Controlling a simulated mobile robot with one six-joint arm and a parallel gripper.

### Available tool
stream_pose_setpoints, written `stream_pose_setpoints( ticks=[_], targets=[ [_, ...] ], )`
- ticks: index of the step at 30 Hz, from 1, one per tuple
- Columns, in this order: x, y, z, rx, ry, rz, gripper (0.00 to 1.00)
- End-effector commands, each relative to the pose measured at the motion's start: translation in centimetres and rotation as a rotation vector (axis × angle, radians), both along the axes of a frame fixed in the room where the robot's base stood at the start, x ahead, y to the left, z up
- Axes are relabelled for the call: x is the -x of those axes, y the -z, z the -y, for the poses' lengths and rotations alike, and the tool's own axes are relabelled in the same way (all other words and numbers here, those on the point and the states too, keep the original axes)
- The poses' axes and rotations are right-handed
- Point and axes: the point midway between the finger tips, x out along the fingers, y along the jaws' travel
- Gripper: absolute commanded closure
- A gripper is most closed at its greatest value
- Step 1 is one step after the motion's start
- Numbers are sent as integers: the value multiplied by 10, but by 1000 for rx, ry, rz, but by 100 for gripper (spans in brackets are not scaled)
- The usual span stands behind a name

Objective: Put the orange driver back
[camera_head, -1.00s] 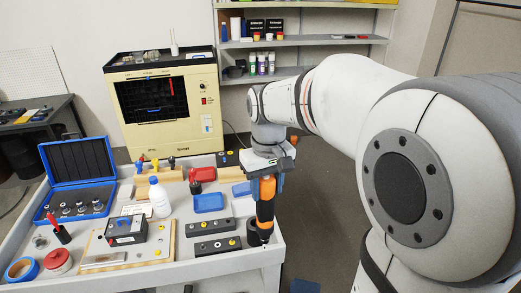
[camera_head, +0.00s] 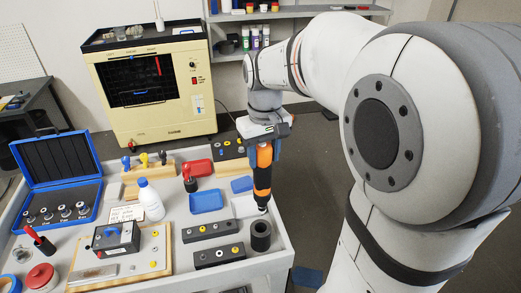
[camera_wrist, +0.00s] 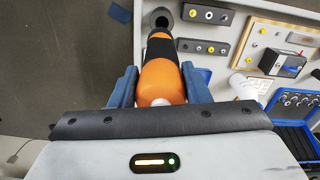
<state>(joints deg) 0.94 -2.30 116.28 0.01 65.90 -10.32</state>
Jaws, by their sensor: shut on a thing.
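My gripper (camera_wrist: 168,85) is shut on the orange driver (camera_head: 264,170). In the head view the driver hangs nearly upright below the gripper, its orange and black handle uppermost and its tip near the tray corner. A dark grey cylindrical cup (camera_head: 260,236) stands at the front right corner of the cart. The driver's tip appears just above or behind the cup's rim, apart from its opening. In the wrist view the orange handle (camera_wrist: 160,82) lies between the blue fingers and points towards the cup (camera_wrist: 158,17), which it partly overlaps.
Two dark blocks with knobs (camera_head: 214,243) lie left of the cup. A blue tray (camera_head: 206,202), a white bottle (camera_head: 150,200) and a black box (camera_head: 115,240) stand further left. A cream cabinet (camera_head: 155,95) stands behind the cart.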

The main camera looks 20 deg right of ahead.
Motion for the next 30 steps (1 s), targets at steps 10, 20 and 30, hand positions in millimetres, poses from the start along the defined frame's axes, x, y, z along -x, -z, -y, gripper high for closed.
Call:
stream_pose_setpoints(
  ticks=[10,20,30],
  targets=[
    [0,0,-9,0,-23,1,98],
    [0,16,-11,0,-29,0,98],
    [0,46,-11,0,-29,1,98]
  ],
)
